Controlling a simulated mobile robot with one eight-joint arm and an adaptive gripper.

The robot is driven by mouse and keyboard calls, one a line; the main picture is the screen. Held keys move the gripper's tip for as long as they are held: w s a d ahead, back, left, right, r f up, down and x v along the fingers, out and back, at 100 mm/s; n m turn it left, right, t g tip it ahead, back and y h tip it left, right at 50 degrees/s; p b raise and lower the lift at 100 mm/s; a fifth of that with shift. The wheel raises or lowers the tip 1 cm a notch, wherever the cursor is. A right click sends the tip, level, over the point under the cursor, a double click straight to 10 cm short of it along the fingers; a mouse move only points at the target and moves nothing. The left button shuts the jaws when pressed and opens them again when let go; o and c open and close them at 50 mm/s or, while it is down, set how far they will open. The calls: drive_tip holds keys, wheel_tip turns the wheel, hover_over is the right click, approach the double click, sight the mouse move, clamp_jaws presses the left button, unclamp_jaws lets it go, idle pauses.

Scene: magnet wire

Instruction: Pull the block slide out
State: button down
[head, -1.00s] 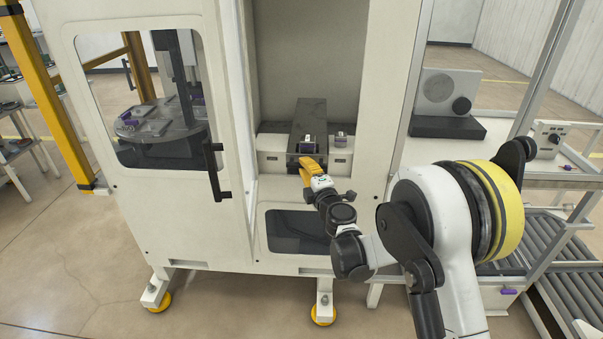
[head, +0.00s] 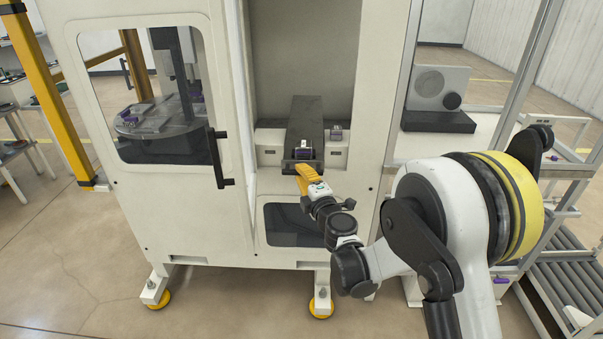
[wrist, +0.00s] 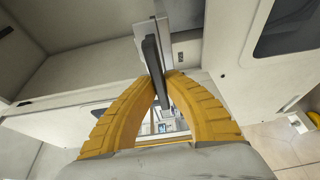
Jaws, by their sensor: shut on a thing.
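The block slide (head: 305,115) is a long dark bar in the recess of the white machine, and it juts forward past the white housing. A small block with a purple part (head: 302,152) sits near its front end. My yellow gripper (head: 303,171) is at the front end of the slide. In the wrist view the two yellow fingers (wrist: 162,82) are closed from both sides on a dark upright piece (wrist: 152,62) at the slide's front. The exact grip contact is partly hidden by the fingers.
Another small purple-and-grey block (head: 336,132) sits on the white housing (head: 270,142) right of the slide. A black door handle (head: 219,158) stands out at left. A glazed door (head: 160,115) shows a round table inside. Open floor lies in front.

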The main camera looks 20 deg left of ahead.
drive_tip(key=c, duration=1.4)
unclamp_jaws()
drive_tip(key=shift+s+a, duration=0.1)
drive_tip(key=shift+c, duration=0.2)
drive_tip(key=v, duration=1.2)
